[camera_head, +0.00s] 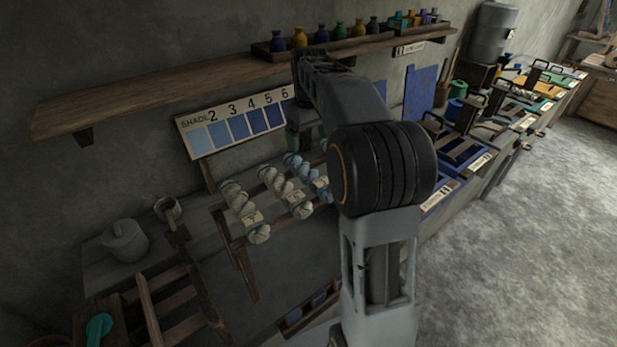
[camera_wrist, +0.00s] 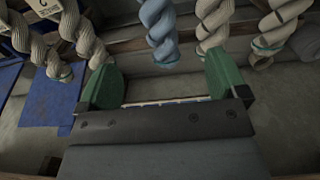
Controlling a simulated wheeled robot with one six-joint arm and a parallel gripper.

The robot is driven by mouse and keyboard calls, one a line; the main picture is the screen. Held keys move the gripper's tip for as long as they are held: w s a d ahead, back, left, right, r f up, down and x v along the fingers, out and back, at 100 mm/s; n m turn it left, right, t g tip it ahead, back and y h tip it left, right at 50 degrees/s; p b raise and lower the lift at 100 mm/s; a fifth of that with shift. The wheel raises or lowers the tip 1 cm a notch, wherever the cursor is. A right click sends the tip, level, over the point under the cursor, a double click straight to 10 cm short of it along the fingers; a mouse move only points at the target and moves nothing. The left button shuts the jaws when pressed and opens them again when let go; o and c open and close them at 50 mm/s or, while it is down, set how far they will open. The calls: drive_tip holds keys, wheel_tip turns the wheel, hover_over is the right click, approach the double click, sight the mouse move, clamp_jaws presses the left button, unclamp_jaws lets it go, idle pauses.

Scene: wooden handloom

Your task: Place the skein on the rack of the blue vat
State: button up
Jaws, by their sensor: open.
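In the head view twisted skeins hang on a wooden stand: a cream skein (camera_head: 244,212), another cream skein (camera_head: 286,193) and a light blue skein (camera_head: 307,178). My gripper (camera_wrist: 164,84) shows in the wrist view with its two green fingers wide apart and nothing between the tips. The light blue skein (camera_wrist: 159,32) hangs just beyond the gap, with a cream skein (camera_wrist: 214,27) to its right. In the head view my arm hides most of the gripper. The nearest vat with blue (camera_head: 462,148) and dark bars across its top stands right of my arm.
More vats (camera_head: 540,88) with handles line the wall behind. A shelf (camera_head: 180,90) with small bottles and a shade board (camera_head: 235,122) are above the skeins. A grey pot (camera_head: 125,240) stands at left. The floor (camera_head: 530,240) at right is clear.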

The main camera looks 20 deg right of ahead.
sight(309, 171)
drive_tip(key=f, duration=0.7)
drive_tip(key=shift+w+d+f, duration=0.3)
drive_tip(key=shift+w+d, duration=0.05)
drive_tip(key=shift+w, duration=0.05)
drive_tip(key=shift+a+f, duration=0.15)
drive_tip(key=shift+f, duration=3)
drive_tip(key=shift+c, duration=0.3)
drive_tip(key=c, duration=1.1)
drive_tip(key=shift+r, duration=0.1)
